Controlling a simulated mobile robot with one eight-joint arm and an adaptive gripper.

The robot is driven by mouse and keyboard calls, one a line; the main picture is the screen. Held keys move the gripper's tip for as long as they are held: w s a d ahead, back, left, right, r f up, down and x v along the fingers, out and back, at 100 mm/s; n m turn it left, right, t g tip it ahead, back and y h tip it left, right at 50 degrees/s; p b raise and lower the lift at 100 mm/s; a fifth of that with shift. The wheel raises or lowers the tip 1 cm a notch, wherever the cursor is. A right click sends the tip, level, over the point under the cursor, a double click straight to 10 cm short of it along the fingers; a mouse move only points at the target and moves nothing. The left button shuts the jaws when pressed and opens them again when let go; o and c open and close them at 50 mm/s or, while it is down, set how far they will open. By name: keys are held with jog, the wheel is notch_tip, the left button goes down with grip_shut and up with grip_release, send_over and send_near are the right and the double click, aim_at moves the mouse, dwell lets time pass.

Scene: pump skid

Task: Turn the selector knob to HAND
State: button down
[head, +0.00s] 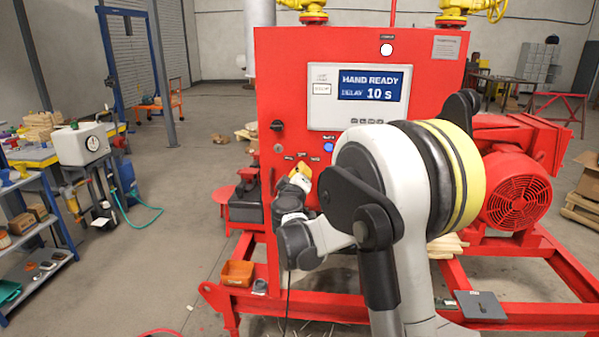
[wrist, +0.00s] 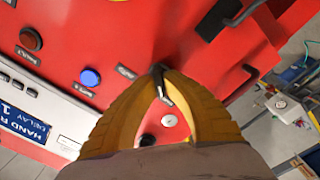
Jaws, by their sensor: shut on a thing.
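The selector knob (wrist: 163,88) is a small black lever on the red cabinet face, seen in the wrist view. My gripper (wrist: 161,76) has its two yellow fingers closed around it, with the fingertips meeting at the knob. In the head view my gripper (head: 302,171) is against the lower left of the cabinet front and hides the knob there. Small dark position labels sit around the knob; their words are too small to read surely. The cabinet display (head: 371,85) reads HAND READY, DELAY 10 s.
A blue button (head: 328,147) is right of the gripper, and it also shows in the wrist view (wrist: 90,77) beside a red button (wrist: 31,39). A black rotary handle (head: 277,126) is above left. A red motor (head: 518,185) stands right of the cabinet.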

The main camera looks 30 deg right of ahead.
dwell(0.5)
jog(key=c, duration=1.5)
grip_release()
jog(key=v, duration=1.2)
